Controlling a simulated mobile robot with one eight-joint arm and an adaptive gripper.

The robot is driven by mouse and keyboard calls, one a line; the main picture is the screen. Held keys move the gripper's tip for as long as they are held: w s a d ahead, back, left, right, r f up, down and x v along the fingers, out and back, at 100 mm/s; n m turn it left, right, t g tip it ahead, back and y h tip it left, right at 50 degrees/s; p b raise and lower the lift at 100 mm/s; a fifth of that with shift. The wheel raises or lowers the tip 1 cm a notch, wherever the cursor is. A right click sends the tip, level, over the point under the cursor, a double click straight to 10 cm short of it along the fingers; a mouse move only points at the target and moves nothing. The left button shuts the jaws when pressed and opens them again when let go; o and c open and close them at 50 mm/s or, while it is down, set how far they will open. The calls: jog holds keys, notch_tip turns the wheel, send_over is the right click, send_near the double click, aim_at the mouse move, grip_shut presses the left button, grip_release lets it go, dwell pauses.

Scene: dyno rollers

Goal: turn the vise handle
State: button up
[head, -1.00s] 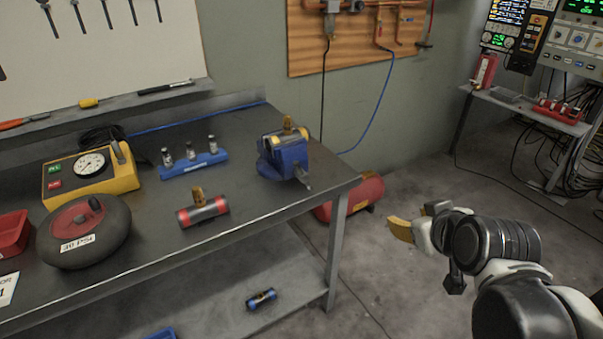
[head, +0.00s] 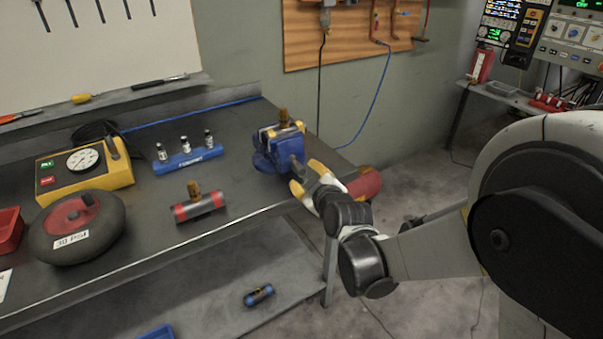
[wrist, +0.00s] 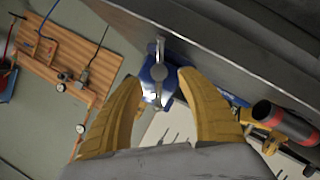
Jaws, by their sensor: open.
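The blue vise (head: 272,150) stands at the right end of the workbench, with a brass-coloured piece on its top. My gripper (head: 308,178) is just in front of the vise, at the bench's right corner. In the wrist view the vise (wrist: 172,78) shows beyond the gripper, and its grey metal handle bar (wrist: 160,47) with the round screw end faces me. My gripper's two yellow fingers (wrist: 160,100) are spread open on either side of the handle, with nothing held. In the head view the gripper hides most of the handle. I cannot tell whether a finger touches it.
The workbench (head: 240,195) carries a red-and-black cylinder (head: 199,207), a blue rack (head: 188,161) with small bottles, a yellow gauge box (head: 85,172) and a tyre (head: 80,232). A red tank (head: 366,184) is on the floor behind my gripper.

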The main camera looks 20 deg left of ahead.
aim_at(301, 172)
jog(key=b+x, duration=0.1)
jog(key=x, duration=0.4)
jog(key=shift+c, duration=0.4)
grip_shut()
